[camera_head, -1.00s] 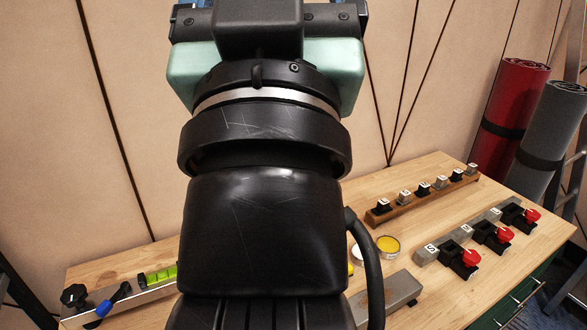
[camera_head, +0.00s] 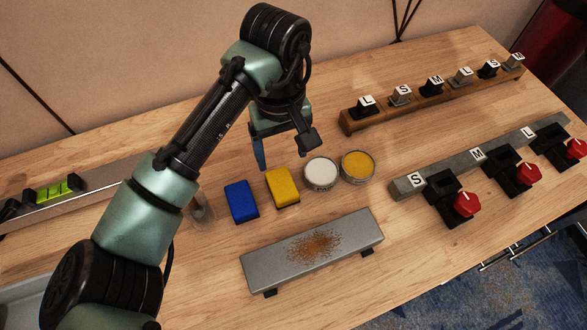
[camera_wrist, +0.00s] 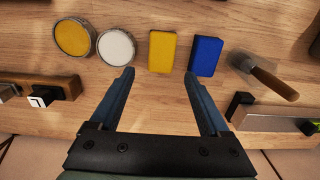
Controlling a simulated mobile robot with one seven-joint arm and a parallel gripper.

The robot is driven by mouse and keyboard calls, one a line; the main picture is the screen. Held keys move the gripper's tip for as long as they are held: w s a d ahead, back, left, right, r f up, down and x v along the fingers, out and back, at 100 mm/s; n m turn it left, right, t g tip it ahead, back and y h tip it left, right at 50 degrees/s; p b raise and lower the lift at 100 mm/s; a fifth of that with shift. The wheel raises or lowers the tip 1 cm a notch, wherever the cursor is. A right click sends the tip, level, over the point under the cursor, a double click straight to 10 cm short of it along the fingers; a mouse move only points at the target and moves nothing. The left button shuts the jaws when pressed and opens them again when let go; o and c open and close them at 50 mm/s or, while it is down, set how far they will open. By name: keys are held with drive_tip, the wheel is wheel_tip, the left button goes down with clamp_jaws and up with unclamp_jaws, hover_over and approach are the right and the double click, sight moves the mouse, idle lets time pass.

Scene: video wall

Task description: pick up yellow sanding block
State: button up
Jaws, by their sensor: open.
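The yellow sanding block (camera_head: 282,187) lies flat on the wooden bench, between a blue block (camera_head: 241,201) and a round tin with white contents (camera_head: 321,174). My gripper (camera_head: 280,160) is open and empty, behind the yellow block and above the bench. In the wrist view the yellow block (camera_wrist: 162,52) lies ahead of the two fingertips (camera_wrist: 158,72), within the width of the gap. The blue block (camera_wrist: 206,56) is close beside it, ahead of the other fingertip. One finger is partly hidden in the head view.
A tin with yellow contents (camera_head: 357,166) stands beside the white one. A grey metal bar with rusty specks (camera_head: 342,238) lies in front. A wooden rack with lettered pieces (camera_head: 440,100) and a row of red-knobbed clamps (camera_head: 467,204) are at right.

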hover_over(282, 184)
wheel_tip(282, 184, down, 6)
drive_tip(key=shift+s, duration=0.15)
drive_tip(key=shift+w+f+b, duration=0.2)
drive_tip(key=shift+f+b, duration=0.15)
drive_tip(key=shift+f, duration=2.7)
drive_tip(key=shift+c, duration=0.2)
drive_tip(key=c, duration=1.1)
wheel_tip(282, 184, up, 10)
drive_tip(key=shift+r+p, duration=0.1)
drive_tip(key=shift+p, duration=0.3)
